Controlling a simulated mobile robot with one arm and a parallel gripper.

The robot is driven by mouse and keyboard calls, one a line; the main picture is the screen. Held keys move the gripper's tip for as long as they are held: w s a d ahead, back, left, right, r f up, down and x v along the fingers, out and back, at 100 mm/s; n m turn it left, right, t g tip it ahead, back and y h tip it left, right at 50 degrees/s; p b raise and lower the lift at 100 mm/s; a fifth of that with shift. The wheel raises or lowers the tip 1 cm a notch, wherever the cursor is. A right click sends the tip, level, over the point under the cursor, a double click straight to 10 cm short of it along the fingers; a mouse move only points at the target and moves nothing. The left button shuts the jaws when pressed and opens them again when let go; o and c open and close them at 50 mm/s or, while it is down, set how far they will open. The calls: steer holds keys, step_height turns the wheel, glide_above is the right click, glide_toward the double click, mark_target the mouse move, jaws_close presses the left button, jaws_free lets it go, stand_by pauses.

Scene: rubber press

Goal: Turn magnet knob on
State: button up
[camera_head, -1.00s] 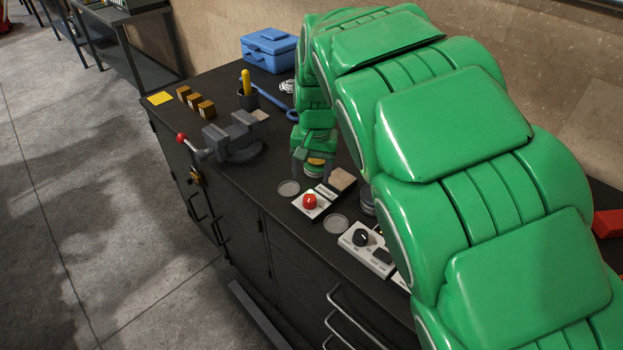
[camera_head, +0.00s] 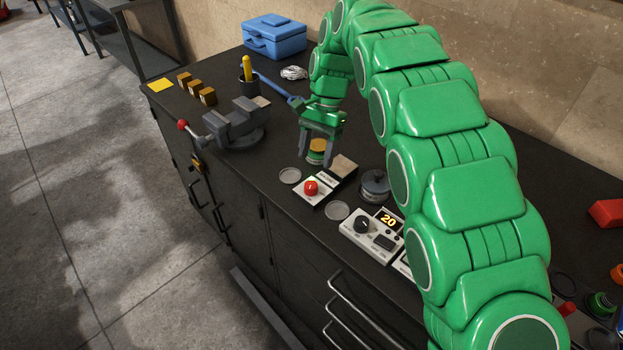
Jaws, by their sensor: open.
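A red knob (camera_head: 311,187) sits on a small white control box (camera_head: 322,195) near the front edge of the dark workbench. The box's lettering is too small to read. A second white box (camera_head: 367,240) to its right has a black knob (camera_head: 362,226) and a lit display reading 20. My gripper (camera_head: 316,160) points down behind the red knob, with its two grey fingers apart. A small round item with a yellow band (camera_head: 317,147) shows between and below the fingers. I cannot tell if they touch it. My gripper is apart from the red knob.
Two flat grey discs (camera_head: 290,175) lie beside the red-knob box, with a tan block (camera_head: 344,166) behind it. A grey round canister (camera_head: 374,185) stands to the right. A vise (camera_head: 237,124) and blue toolbox (camera_head: 275,37) are to the left.

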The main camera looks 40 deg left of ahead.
mark_target(311, 185)
steer(key=shift+x, duration=3.8)
steer(key=shift+c, duration=0.3)
